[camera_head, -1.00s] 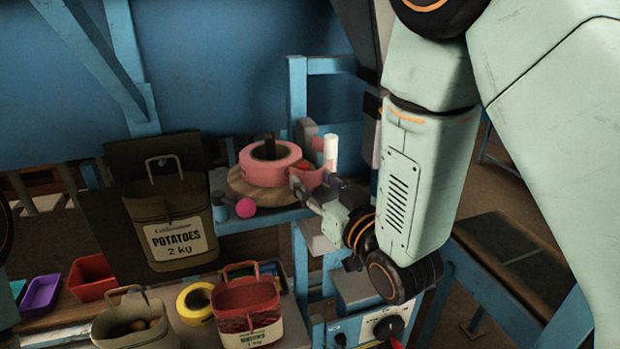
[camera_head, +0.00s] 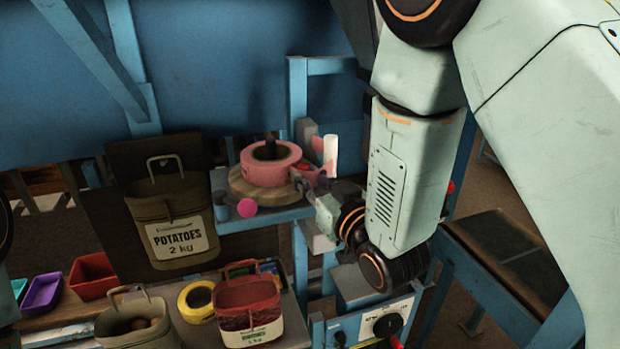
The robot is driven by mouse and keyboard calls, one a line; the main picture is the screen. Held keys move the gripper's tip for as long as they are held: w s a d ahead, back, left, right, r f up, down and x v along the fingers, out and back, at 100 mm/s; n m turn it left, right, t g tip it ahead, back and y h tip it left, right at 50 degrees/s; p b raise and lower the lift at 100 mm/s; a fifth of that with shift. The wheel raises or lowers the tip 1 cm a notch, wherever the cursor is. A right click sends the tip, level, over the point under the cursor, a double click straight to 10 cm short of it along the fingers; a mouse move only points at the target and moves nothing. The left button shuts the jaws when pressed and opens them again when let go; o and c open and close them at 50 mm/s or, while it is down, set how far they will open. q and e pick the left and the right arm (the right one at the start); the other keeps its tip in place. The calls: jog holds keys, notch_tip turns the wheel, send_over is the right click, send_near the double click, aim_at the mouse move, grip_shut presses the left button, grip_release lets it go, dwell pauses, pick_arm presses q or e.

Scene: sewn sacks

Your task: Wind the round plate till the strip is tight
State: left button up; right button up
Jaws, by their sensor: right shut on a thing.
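The round plate (camera_head: 238,186) is a flat wooden disc on a blue stand, with a pink roll (camera_head: 266,172) around a dark core on top. A short pink strip (camera_head: 317,172) shows between the roll and an upright white roller (camera_head: 330,155). My right gripper (camera_head: 303,186) is at the plate's right rim, just below the strip, and is shut on the plate's edge as far as I can tell. The fingertips are small and partly hidden. My left gripper is out of view.
An olive potato sack (camera_head: 172,205) stands left of the stand. A red sack (camera_head: 248,300), a smaller olive sack (camera_head: 135,325), a yellow tape roll (camera_head: 196,302) and a red tray (camera_head: 93,275) are on the lower bench. A control box with a dial (camera_head: 387,324) is below my right arm.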

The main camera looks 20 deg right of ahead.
jog(key=shift+a+r, duration=0.1)
grip_shut()
jog(key=shift+w+r, duration=0.1)
jog(key=shift+d, duration=0.2)
jog(key=shift+w+d+n+y+b, duration=0.3)
jog(key=shift+d+n+y, duration=0.15)
jog(key=shift+y, duration=0.25)
jog(key=shift+w+n+y, duration=0.1)
jog(key=shift+n+y, duration=0.15)
jog(key=shift+y, duration=0.15)
